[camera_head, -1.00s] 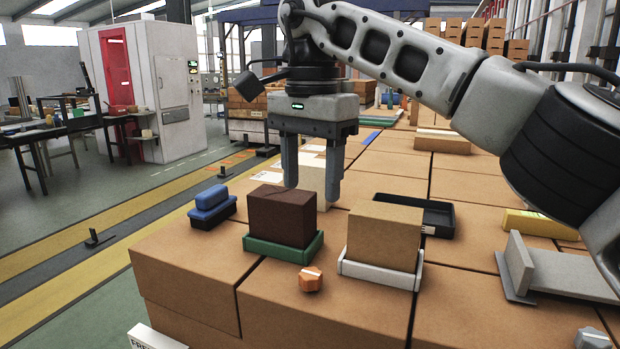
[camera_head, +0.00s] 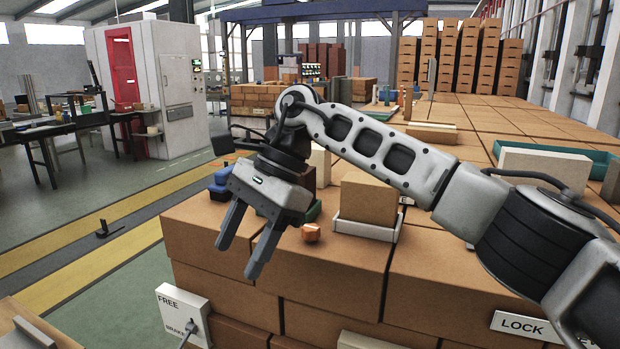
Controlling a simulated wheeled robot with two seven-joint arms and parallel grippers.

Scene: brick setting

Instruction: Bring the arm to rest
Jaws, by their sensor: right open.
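My right gripper (camera_head: 244,257) is open and empty. It hangs tilted in front of the near left edge of the carton surface, with its two fingers pointing down and left. My right arm (camera_head: 400,160) comes in from the right. Behind the gripper, a dark brown brick (camera_head: 322,173) in a green tray (camera_head: 313,211) is mostly hidden. A tan brick (camera_head: 369,199) sits in a white tray (camera_head: 366,229) to the right of it. My left gripper is not in view.
A small orange block (camera_head: 311,233) lies near the front edge. A blue block (camera_head: 220,186) is partly hidden behind the gripper. A white panel marked FREE and BRAKE (camera_head: 182,308) stands below. A LOCK sign (camera_head: 522,326) is at right. Open floor (camera_head: 130,255) lies at left.

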